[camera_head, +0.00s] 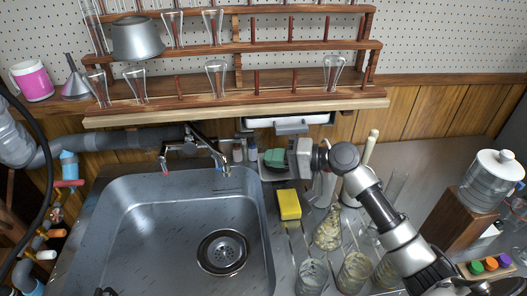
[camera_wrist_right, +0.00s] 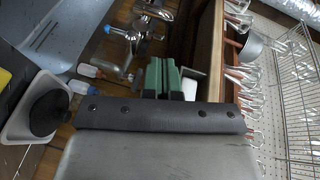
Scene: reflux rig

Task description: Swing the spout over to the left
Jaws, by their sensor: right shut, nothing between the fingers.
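The chrome faucet (camera_head: 195,147) stands at the back edge of the sink, with its spout reaching forward over the basin; spout and handles are hard to tell apart at this size. The faucet also shows at the top of the right wrist view (camera_wrist_right: 130,38), ahead of my fingers and apart from them. My right gripper (camera_head: 274,157) is to the right of the faucet, behind the yellow sponge. Its green fingers (camera_wrist_right: 161,78) are together and hold nothing.
The steel sink (camera_head: 150,230) is empty. A yellow sponge (camera_head: 289,204) lies right of it. Small bottles (camera_head: 245,150) stand between faucet and gripper. A wooden rack (camera_head: 230,95) of glassware overhangs the back. Glass flasks (camera_head: 328,232) crowd the counter under my right arm.

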